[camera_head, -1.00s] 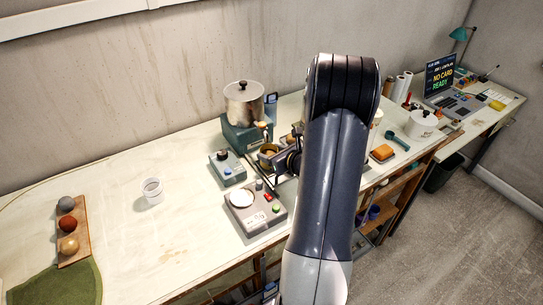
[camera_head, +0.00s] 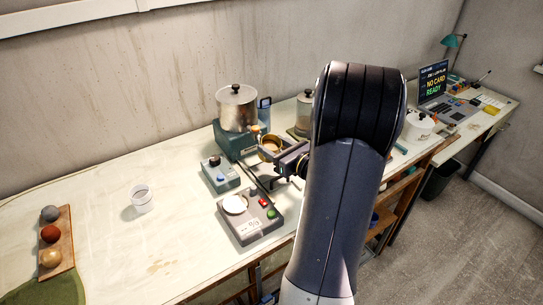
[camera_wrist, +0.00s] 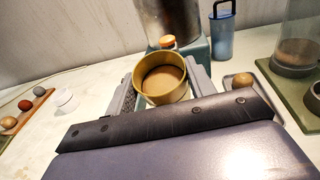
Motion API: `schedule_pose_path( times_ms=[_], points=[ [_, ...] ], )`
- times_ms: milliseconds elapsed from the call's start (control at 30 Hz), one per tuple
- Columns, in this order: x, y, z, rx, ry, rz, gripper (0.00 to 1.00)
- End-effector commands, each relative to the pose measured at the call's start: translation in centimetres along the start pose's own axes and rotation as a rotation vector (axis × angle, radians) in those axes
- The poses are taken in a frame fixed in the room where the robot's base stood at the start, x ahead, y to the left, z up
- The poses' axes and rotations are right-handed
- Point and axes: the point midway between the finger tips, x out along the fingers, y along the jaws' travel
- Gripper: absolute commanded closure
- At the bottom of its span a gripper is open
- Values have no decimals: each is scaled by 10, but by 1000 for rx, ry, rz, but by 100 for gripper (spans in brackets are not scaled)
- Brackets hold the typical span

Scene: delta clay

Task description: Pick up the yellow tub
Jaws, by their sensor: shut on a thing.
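The yellow tub (camera_wrist: 149,87) is a round, open-topped container with brownish contents, held upright in the wrist view. My gripper (camera_wrist: 163,90) is shut on it, one finger on each side. In the head view the tub (camera_head: 269,151) shows small behind the grey scale, in front of the teal box with the metal pot. My gripper (camera_head: 272,149) is there too, partly hidden by my arm. I cannot tell how high the tub is above the bench.
The metal pot (camera_head: 236,108) on its teal base and a glass jar (camera_head: 304,113) stand close behind. A grey scale (camera_head: 251,222) and a small teal box (camera_head: 220,175) are in front. A white cup (camera_head: 142,199) stands left, with bare bench around it.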

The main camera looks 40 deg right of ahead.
Motion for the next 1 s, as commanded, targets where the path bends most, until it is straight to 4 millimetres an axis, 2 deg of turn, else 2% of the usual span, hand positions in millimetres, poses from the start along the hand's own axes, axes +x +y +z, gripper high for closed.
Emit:
schedule_pose_path(
  times_ms=[33,200,300,500,967,1000],
  points=[
    [-4,0,11,-5,-4,-3,76],
    [-19,-1,40,-5,-2,-5,76],
    [-46,-2,31,0,1,-9,76],
    [-89,-2,27,-1,0,-8,76],
    [-176,-1,19,0,1,-8,76],
    [-181,0,25,-7,25,-4,76]
  ],
)
